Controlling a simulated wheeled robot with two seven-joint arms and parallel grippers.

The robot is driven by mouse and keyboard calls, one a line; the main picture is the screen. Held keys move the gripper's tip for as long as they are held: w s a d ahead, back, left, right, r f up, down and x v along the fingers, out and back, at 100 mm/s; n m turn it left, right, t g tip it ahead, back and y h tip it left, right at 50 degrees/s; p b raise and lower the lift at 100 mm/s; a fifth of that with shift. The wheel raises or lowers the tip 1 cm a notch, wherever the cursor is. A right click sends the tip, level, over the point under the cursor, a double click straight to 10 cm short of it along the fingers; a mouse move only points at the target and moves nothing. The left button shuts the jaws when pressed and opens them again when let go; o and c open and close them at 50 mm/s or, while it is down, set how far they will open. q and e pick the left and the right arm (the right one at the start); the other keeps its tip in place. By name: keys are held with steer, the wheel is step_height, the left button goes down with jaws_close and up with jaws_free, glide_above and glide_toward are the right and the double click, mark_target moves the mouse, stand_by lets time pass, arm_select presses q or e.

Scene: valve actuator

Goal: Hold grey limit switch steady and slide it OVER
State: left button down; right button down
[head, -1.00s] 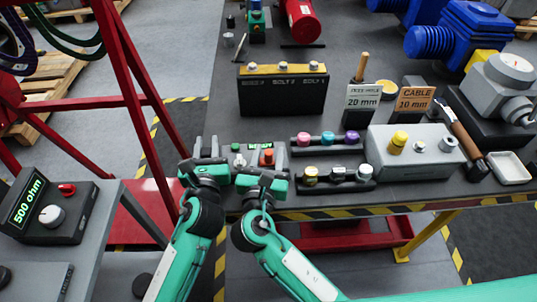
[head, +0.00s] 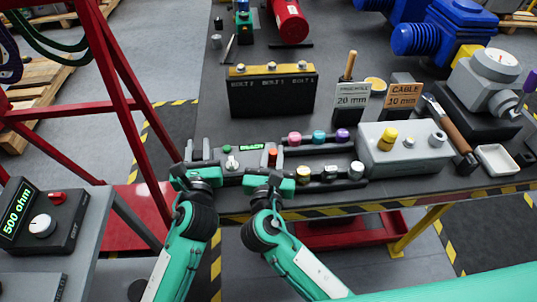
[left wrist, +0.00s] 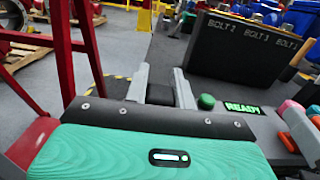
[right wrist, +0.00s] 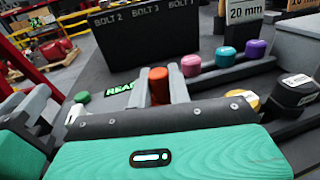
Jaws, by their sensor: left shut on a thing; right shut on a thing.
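The grey limit switch appears to be the low unit (head: 228,178) with a lit READY display (head: 252,147), a green button (head: 227,149) and a white knob (head: 231,162). My left gripper (head: 197,152) is at its left end, its fingers closed around a dark block (left wrist: 160,94). My right gripper (head: 271,160) is at the unit's right end, shut with an orange-red knob (right wrist: 158,84) between its fingers. In the head view, the hands hide the front of both ends. Lettering other than READY cannot be read there.
A grey box (head: 376,161) is further right. A black bolt block (head: 270,95) stands behind. A striped edge (head: 320,207) runs along the front.

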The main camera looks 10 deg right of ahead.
arm_select(q)
steer(key=shift+f, duration=0.4)
arm_select(e)
steer(key=c, duration=1.3)
jaws_free()
steer(key=shift+d, duration=0.3)
steer(key=shift+c, duration=0.2)
steer(key=shift+a, duration=0.1)
steer(key=shift+s+a, duration=0.1)
steer(key=shift+s, duration=0.15)
steer(key=v, duration=1.1)
steer(key=shift+s, duration=0.25)
arm_select(q)
steer(key=c, duration=1.2)
jaws_free()
steer(key=shift+o, duration=0.6)
steer(key=shift+r, duration=0.15)
arm_select(e)
steer(key=shift+w, duration=0.1)
arm_select(q)
steer(key=shift+r, duration=0.1)
